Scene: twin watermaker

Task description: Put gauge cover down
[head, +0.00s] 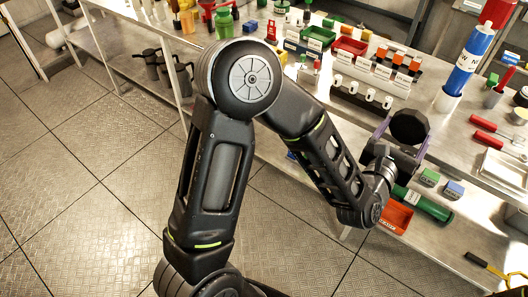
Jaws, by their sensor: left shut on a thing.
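My left gripper (398,150) is at the right end of my bent left arm, in front of the metal workbench (455,135). It is shut on a dark round piece, which looks like the gauge cover (408,127). The cover is held up near the bench's front edge, with its round face showing. The fingers partly hide its lower side, and I cannot tell whether it touches anything. My right gripper is not in view.
A green cylinder (428,205) and an orange tray (396,218) are lower down. Bare bench shows right of the cover.

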